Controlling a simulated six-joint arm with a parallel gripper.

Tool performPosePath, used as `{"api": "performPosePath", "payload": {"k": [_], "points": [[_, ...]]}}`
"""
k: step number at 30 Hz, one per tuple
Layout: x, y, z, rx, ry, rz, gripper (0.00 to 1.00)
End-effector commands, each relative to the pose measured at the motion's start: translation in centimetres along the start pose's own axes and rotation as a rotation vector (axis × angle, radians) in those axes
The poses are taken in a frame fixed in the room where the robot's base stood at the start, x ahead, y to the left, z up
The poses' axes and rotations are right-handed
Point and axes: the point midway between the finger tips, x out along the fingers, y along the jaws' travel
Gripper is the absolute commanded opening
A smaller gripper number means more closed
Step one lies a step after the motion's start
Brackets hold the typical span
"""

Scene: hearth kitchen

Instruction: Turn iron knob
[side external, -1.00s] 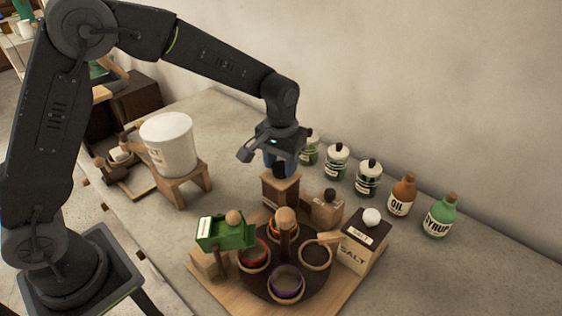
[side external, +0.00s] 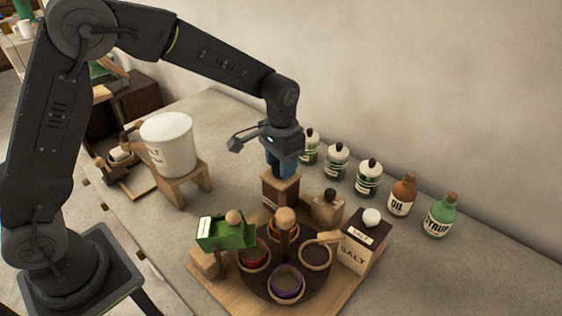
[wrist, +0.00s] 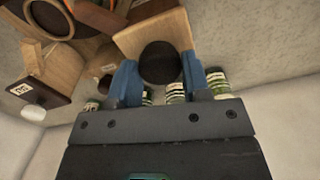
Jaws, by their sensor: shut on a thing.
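The iron knob (wrist: 160,62) is a dark round cap on top of a square wooden box (side external: 280,188). In the wrist view it sits between the two blue fingers of my gripper (wrist: 158,68), with one finger on each side. In the side view my gripper (side external: 281,167) points down over the box, shut on the knob, and its fingers hide the knob there. The box stands upright behind the round dark turntable.
Beside the box are a dark turntable (side external: 255,290) with several ringed cups, a green hopper (side external: 226,232), a small wooden box (side external: 327,207) and a salt box (side external: 358,240). Jars and an oil bottle (side external: 402,194) line the wall. A white bucket (side external: 168,143) stands left.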

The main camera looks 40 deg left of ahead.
Motion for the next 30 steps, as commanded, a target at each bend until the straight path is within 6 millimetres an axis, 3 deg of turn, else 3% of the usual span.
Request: {"api": "performPosePath", "payload": {"k": [30], "points": [[-0.01,0.11,-0.05,0.938,0.004,-0.001,0.20]]}}
